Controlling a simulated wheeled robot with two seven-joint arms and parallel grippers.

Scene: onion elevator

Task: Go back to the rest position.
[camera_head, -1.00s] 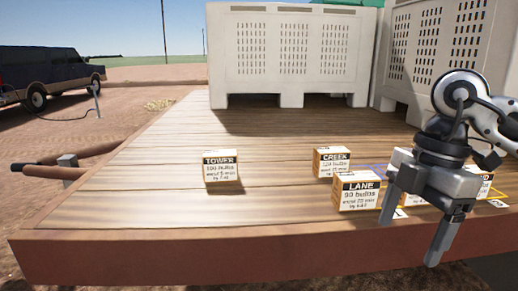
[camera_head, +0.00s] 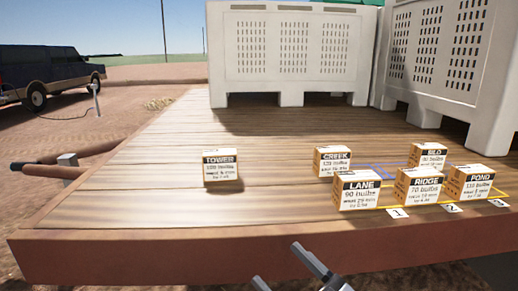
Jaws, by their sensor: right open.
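My right gripper (camera_head: 278,265) shows at the bottom edge of the head view, in front of the platform's front edge. Its fingers are apart with nothing between them; the rest of the arm is out of frame. My left gripper is not in view. Several small labelled boxes stand on the wooden platform (camera_head: 130,195), clear of the gripper: TOWER (camera_head: 222,169) alone at left, CREEK (camera_head: 332,162) near the middle, LANE (camera_head: 357,191), RIDGE (camera_head: 419,187) and POND (camera_head: 471,185) along the front right. A box with a hard-to-read label (camera_head: 430,158) stands behind RIDGE.
A yellow outline with number tags (camera_head: 398,213) surrounds the front boxes, and a blue outline (camera_head: 385,172) lies behind them. Large slotted bins (camera_head: 290,55) stand at the back. A dark vehicle (camera_head: 45,70) is at far left. The platform's left part is bare.

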